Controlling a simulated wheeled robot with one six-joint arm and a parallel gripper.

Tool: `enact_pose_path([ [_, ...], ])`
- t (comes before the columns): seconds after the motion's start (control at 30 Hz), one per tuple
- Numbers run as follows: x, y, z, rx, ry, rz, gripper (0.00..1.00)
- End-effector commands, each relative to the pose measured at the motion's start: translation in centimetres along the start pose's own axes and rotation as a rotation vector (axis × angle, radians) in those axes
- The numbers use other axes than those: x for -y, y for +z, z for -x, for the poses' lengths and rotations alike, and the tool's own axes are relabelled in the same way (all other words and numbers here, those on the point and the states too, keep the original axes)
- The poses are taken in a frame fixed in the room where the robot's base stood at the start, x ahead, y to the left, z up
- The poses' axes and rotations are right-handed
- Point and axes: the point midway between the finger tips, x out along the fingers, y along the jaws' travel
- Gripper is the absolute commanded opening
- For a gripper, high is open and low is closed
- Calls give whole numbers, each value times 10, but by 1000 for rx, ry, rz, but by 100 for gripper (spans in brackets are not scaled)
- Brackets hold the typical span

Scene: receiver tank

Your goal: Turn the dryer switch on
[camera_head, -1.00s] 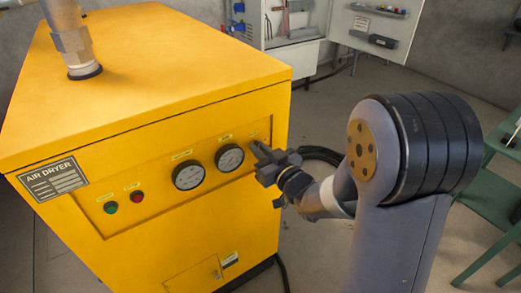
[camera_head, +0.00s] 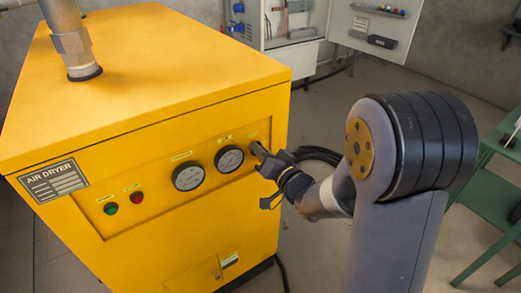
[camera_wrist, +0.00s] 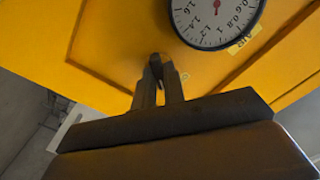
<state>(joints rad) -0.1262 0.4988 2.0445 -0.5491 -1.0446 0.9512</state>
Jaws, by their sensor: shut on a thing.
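The yellow air dryer (camera_head: 190,255) fills the left of the head view. Its front panel carries a green button (camera_head: 110,208), a red button (camera_head: 137,197) and two round gauges. My gripper (camera_head: 257,150) reaches the panel's right end, just right of the right gauge. In the wrist view my gripper (camera_wrist: 158,75) has its fingers close together on a small dark switch (camera_wrist: 156,64) below a gauge (camera_wrist: 215,15). The fingers hide most of the switch, so I cannot tell its exact position.
A nameplate (camera_head: 53,181) is on the dryer's left front, and a metal pipe (camera_head: 72,45) rises from its top. An open electrical cabinet (camera_head: 292,25) stands behind. A green table (camera_head: 490,180) is at the right. Black hose lies on the floor behind my gripper.

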Motion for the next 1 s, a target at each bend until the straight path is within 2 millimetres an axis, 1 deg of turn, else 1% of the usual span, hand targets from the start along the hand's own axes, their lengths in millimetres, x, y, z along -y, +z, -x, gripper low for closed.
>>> enact_pose_path([
  [0.6,-2,0,0,1,3,-580,0],
  [0.8,-3,1,0,1,2,-736,0],
  [1.0,-3,1,0,1,3,-847,0],
])
